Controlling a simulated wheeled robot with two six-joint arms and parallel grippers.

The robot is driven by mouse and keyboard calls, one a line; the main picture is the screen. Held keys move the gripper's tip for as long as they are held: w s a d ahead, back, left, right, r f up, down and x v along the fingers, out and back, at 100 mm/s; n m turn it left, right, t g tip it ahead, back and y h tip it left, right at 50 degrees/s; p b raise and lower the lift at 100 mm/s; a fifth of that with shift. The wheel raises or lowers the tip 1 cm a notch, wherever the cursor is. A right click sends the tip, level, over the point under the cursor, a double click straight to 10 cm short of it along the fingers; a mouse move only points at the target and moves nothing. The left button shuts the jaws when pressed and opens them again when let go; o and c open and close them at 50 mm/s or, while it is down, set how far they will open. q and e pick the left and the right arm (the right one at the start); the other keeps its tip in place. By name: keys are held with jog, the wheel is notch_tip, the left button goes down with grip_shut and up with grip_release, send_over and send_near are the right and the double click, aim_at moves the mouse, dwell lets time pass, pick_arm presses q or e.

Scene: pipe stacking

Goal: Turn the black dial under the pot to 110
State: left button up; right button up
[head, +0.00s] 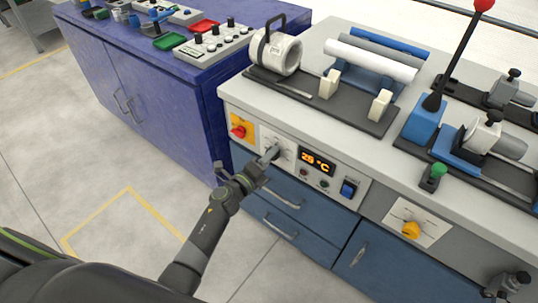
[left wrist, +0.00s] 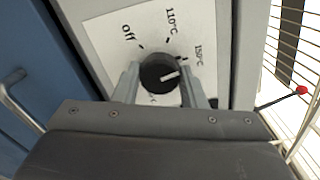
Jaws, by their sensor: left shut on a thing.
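The black dial (left wrist: 158,72) sits on a white scale plate (left wrist: 105,40) marked Off, 110°C and 150°C; another label is partly hidden. Its white pointer line points right, close to the 150°C side. My left gripper (head: 271,154) reaches the front panel; in the left wrist view its fingers (left wrist: 160,86) stand on both sides of the dial, shut on it. In the head view the dial is mostly hidden by the gripper. The white pot (head: 290,54) with a dark handle stands above on the bench. A dark part, apparently my right gripper (head: 509,283), shows at the lower right; its jaws are unclear.
An orange display (head: 317,162) reads 25 °C right of the dial. A red-and-yellow switch (head: 240,130) is left of it, and a blue switch (head: 348,189) farther right. A second plate has a yellow knob (head: 411,230). Drawer handles (head: 282,196) stick out below.

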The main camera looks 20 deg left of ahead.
pick_arm(q)
jog(key=n+p, duration=0.5)
jog(key=n, duration=0.4)
jog(key=shift+n, duration=0.4)
pick_arm(e)
jog(key=s+r, duration=0.2)
jog(key=r, duration=0.1)
jog(key=shift+s+a, duration=0.35)
jog(key=shift+a, duration=0.05)
jog(key=shift+d+r, duration=0.1)
jog(key=shift+d, duration=0.05)
pick_arm(q)
jog(key=o, duration=1)
pick_arm(e)
jog(key=shift+d, duration=0.2)
pick_arm(q)
jog(key=shift+s, duration=0.15)
jog(key=p+v, duration=0.1)
jog(key=v, duration=1.6)
jog(key=shift+s+a, duration=0.1)
pick_arm(e)
jog(key=shift+a+r, duration=0.2)
jog(key=shift+r, duration=0.3)
